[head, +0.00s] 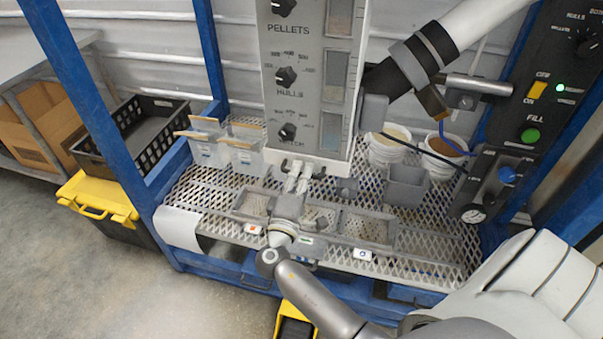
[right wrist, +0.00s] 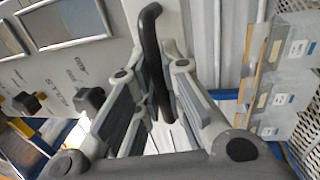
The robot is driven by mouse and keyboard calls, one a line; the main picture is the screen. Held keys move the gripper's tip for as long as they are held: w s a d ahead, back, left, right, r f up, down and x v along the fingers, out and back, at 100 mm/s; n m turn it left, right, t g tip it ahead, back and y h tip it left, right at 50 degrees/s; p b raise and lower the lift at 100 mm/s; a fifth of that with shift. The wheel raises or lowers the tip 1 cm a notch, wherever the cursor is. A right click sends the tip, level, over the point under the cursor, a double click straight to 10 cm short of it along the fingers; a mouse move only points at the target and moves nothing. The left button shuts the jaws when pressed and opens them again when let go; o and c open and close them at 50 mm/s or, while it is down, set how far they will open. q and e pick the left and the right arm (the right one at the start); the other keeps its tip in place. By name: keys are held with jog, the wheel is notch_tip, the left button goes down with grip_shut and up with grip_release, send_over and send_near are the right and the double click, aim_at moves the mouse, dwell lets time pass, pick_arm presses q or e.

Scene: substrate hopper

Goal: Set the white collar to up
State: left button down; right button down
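My right gripper (head: 297,178) is just under the lower front edge of the hopper's tall panel (head: 307,100) in the head view. In the right wrist view a black curved lever (right wrist: 151,45) runs down between the two fingers of that gripper (right wrist: 158,78). The fingers lie close on both sides of it, and I cannot tell whether they touch it. The panel's knobs, labelled "PELLETS" (head: 283,6) and "HULLS" (head: 286,76), are above. I cannot make out the white collar for certain; the gripper hides part of that area. My left gripper is out of view.
White buckets (head: 390,148) and a grey bin (head: 405,186) stand on the mesh table (head: 440,235) to the right. Clear bins (head: 208,150) stand to the left. A pipe with a dark elbow (head: 398,70) joins the hopper at right. A control box (head: 545,100) stands far right.

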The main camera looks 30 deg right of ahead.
dwell(0.3)
notch_tip(320, 180, up, 4)
jog(key=shift+r+p, duration=0.1)
jog(key=shift+p, duration=0.9)
jog(key=c, duration=1.5)
grip_release()
jog(key=shift+c, duration=0.2)
